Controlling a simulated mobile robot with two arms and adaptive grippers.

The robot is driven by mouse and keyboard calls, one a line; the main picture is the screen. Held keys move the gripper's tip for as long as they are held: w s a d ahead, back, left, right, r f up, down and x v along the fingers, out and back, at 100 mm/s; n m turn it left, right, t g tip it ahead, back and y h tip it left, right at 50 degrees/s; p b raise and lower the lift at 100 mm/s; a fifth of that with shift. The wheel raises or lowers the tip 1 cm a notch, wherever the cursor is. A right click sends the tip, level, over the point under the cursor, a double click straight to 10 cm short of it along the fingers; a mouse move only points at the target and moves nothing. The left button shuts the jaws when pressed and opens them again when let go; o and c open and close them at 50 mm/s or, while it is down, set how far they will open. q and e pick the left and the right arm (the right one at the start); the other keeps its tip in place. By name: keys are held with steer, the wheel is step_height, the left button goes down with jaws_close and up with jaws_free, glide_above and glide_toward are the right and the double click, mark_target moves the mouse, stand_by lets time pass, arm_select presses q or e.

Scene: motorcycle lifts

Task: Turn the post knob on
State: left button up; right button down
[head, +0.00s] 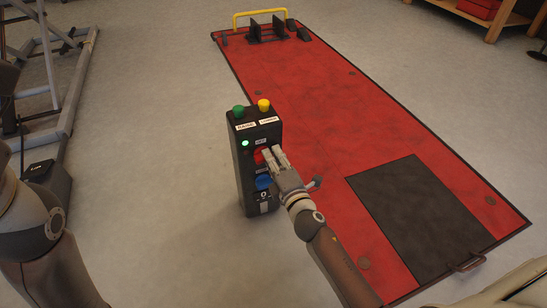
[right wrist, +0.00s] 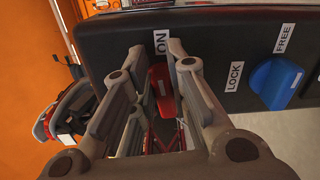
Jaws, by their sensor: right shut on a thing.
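The black control post (head: 244,180) stands upright on the floor beside the red lift platform. Its red knob (head: 259,156) is on the front face, partly hidden by my right gripper (head: 273,155). In the right wrist view the same red knob (right wrist: 160,88) sits between the two fingers of my right gripper (right wrist: 166,75), which are shut on it. An ON label (right wrist: 161,43) shows beside the knob. A small green light (head: 245,143) on the post is lit. My left arm shows at the left edge, but its gripper is out of view.
A blue knob (head: 263,182) is lower on the post, with LOCK and FREE labels in the wrist view. Green (head: 238,111) and yellow (head: 263,105) buttons top the post. The red platform (head: 310,110) lies right; grey floor is clear in front of the post.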

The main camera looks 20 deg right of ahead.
steer(key=shift+f+m, duration=0.15)
steer(key=shift+m, duration=0.55)
steer(key=c, duration=1.4)
jaws_free()
steer(key=shift+s, duration=0.15)
steer(key=s, duration=1.1)
steer(key=shift+s+d, duration=0.25)
steer(key=shift+s, duration=0.15)
